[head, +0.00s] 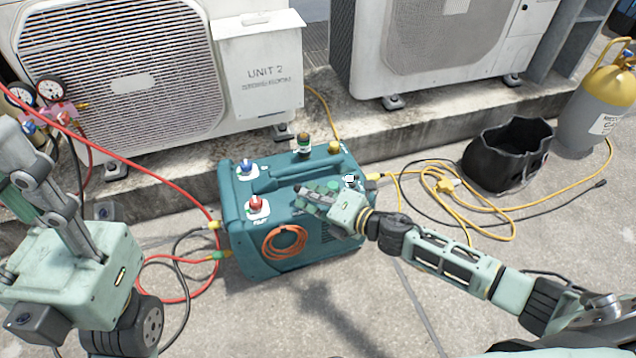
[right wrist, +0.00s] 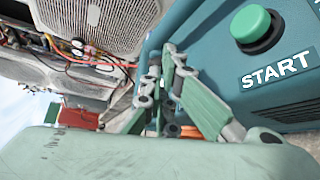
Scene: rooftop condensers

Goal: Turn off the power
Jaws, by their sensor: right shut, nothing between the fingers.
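A teal machine (head: 262,187) with a carry handle stands on the concrete. Its top bears a blue knob (head: 246,167), a red knob (head: 255,203) and a yellow cap (head: 334,147). A small black-and-white part (head: 350,180) sits near its right end; I cannot tell whether it is the power switch. A green button (right wrist: 251,24) labelled START shows in the right wrist view. My right gripper (head: 300,194) is shut and empty, over the front of the machine's top, hiding part of it. My left gripper (head: 45,185) is at far left, away from the machine; its fingertips are unclear.
Red and black hoses run from the machine's left side, by gauges (head: 50,92). Condenser units (head: 262,75) stand on a ledge behind. Concrete in front is mostly clear.

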